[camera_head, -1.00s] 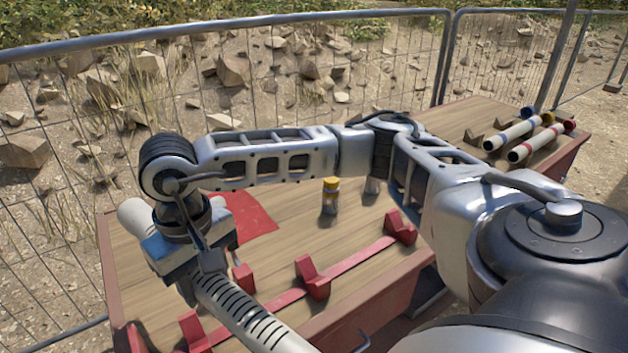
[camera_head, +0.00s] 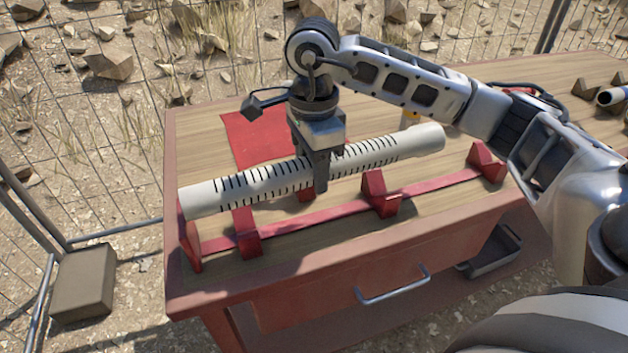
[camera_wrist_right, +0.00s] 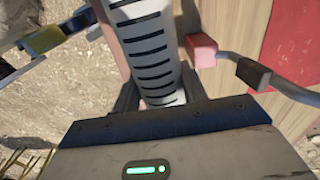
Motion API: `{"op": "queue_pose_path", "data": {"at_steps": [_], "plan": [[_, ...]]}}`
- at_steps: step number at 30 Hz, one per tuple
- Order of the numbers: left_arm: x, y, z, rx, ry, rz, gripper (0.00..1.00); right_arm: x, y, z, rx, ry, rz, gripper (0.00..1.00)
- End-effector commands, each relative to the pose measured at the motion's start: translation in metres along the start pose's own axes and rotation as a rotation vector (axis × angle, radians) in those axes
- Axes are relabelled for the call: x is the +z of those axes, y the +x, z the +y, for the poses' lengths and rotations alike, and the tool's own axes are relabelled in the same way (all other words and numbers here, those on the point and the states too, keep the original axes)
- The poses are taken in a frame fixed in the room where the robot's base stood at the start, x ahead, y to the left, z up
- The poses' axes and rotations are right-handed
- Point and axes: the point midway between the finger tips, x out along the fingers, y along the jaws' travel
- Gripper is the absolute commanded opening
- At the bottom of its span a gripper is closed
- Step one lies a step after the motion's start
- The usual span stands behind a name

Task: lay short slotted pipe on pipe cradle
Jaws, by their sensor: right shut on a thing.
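The short slotted pipe (camera_head: 257,182) is white with dark slots and plain ends. My right gripper (camera_head: 320,185) is shut around its middle and holds it from above, roughly lengthwise over the red pipe cradle (camera_head: 325,212). The cradle is a flat red strip with notched red blocks, on the wooden table. The pipe looks slightly raised above the blocks; contact cannot be told. In the right wrist view the slotted pipe (camera_wrist_right: 148,50) runs up between the fingers. My left gripper is not in view.
A red mat (camera_head: 250,138) lies behind the pipe on the table (camera_head: 200,135). Another white pipe end (camera_head: 612,96) shows at far right. A wire fence (camera_head: 120,130) stands behind.

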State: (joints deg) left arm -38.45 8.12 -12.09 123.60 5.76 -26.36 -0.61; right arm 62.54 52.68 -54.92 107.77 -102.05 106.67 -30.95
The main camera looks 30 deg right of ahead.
Motion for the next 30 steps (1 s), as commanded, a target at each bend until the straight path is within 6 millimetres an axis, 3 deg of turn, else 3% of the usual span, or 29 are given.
{"op": "queue_pose_path", "data": {"at_steps": [11, 22, 30], "plan": [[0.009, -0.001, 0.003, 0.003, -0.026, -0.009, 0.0, -0.005, 0.015, 0.002, -0.004, 0.051, -0.001, 0.1], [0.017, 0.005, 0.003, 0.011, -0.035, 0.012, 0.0, -0.005, 0.05, 0.002, -0.003, 0.049, 0.0, 0.1], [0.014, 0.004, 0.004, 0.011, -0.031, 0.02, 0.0, -0.005, 0.053, 0.002, -0.004, 0.048, 0.0, 0.1]]}}
